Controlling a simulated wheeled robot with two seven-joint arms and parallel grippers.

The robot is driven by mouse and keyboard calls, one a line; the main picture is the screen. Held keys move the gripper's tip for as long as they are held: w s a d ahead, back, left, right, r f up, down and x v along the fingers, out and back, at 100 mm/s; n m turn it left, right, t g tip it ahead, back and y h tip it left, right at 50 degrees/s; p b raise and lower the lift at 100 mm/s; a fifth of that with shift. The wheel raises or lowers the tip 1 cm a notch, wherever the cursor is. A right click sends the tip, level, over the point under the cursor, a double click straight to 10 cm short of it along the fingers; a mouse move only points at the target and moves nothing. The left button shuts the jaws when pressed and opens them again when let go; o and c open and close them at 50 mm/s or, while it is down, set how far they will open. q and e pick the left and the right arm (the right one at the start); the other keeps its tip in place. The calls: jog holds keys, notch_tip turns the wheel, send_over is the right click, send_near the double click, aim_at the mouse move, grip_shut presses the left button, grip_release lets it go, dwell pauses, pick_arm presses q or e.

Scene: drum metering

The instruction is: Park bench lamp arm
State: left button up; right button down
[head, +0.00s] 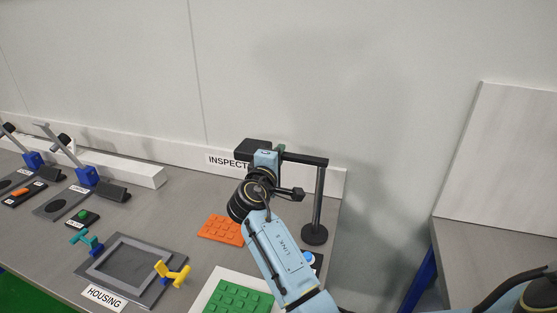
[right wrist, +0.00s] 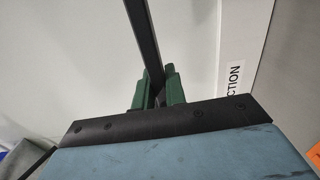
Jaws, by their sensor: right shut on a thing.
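The bench lamp has a black upright post (head: 319,205) on a round base at the bench's right end. Its dark horizontal arm (head: 308,159) runs left from the post top to a flat black lamp head (head: 253,148). My right gripper (head: 277,150) is at the lamp arm, between the head and the post; my wrist hides part of it. In the right wrist view, the green fingers of my right gripper (right wrist: 156,85) are shut on the black lamp arm (right wrist: 143,35). My left gripper is not in view.
An orange studded plate (head: 219,229) and a green studded plate (head: 238,298) lie below the lamp. A grey housing frame (head: 131,267) with a yellow clamp (head: 173,272) is left of them. An INSPECTION label (head: 228,162) is on the back ledge. A gap separates the bench from another table (head: 490,255).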

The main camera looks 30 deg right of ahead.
jog(key=shift+d, duration=0.1)
jog(key=c, duration=1.4)
grip_release()
jog(key=shift+w, duration=0.1)
jog(key=shift+c, duration=0.2)
jog(key=b+v, duration=0.1)
jog(key=v, duration=1.2)
jog(key=shift+a, duration=0.2)
